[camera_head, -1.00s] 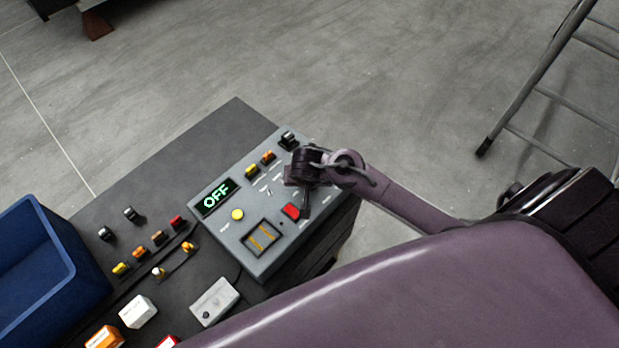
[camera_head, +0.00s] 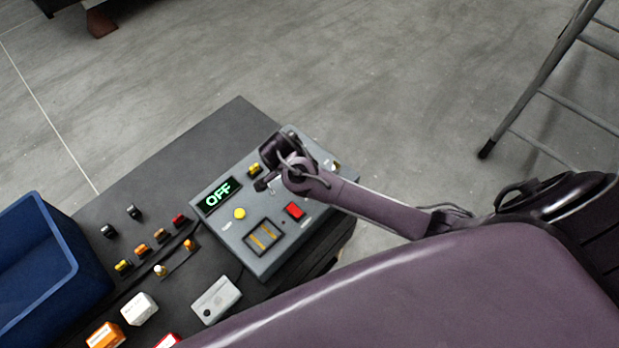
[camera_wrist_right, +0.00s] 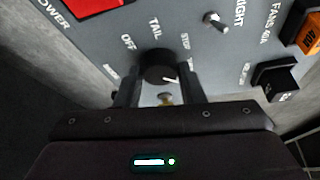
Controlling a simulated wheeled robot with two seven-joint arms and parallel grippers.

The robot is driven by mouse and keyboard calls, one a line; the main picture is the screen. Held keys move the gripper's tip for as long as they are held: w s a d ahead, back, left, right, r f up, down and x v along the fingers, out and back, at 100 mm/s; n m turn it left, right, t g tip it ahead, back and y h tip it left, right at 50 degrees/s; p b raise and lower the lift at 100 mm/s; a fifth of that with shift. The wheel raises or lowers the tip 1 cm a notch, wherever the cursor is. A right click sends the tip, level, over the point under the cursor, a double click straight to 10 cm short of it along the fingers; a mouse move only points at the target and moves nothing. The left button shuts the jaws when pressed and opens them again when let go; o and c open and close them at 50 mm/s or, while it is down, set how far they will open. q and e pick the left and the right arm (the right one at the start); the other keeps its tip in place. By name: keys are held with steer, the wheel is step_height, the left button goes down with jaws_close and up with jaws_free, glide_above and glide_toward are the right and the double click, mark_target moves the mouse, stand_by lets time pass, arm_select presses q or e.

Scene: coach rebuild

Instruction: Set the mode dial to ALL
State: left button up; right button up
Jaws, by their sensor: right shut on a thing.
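The grey control box (camera_head: 225,232) sits on the dark bench, and its green display (camera_head: 217,194) reads OFF. My right gripper (camera_wrist_right: 159,88) is shut on the black mode dial (camera_wrist_right: 160,66) in the right wrist view, one finger on each side. OFF, TAIL and STOP are readable around the dial; other labels are partly hidden by the fingers. A white mark on the dial points to the lower right of that view. In the head view my right gripper (camera_head: 264,183) and wrist cover the dial. My left gripper is in neither view.
Near the dial are a red power switch (camera_head: 294,210), a small toggle (camera_wrist_right: 215,20) and a black fuse (camera_wrist_right: 275,78). A yellow button (camera_head: 239,213) is beside the display. A blue bin (camera_head: 68,262) stands at left.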

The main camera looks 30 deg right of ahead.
steer(key=m, duration=0.1)
steer(key=m+g, duration=0.1)
steer(key=m, duration=0.2)
steer(key=shift+w+r+m+g, duration=0.1)
steer(key=shift+w+m+g, duration=0.2)
steer(key=shift+g, duration=0.1)
steer(key=m+g, duration=0.1)
steer(key=m, duration=0.2)
steer(key=shift+d+m+y, duration=0.1)
steer(key=shift+m+y, duration=0.3)
steer(key=m+g+y, duration=0.1)
steer(key=m, duration=0.3)
steer(key=shift+d, duration=0.1)
steer(key=shift+m+g+y, duration=0.5)
steer(key=shift+m+y, duration=0.2)
steer(key=shift+m, duration=1)
steer(key=o, duration=1)
steer(key=shift+d, duration=0.1)
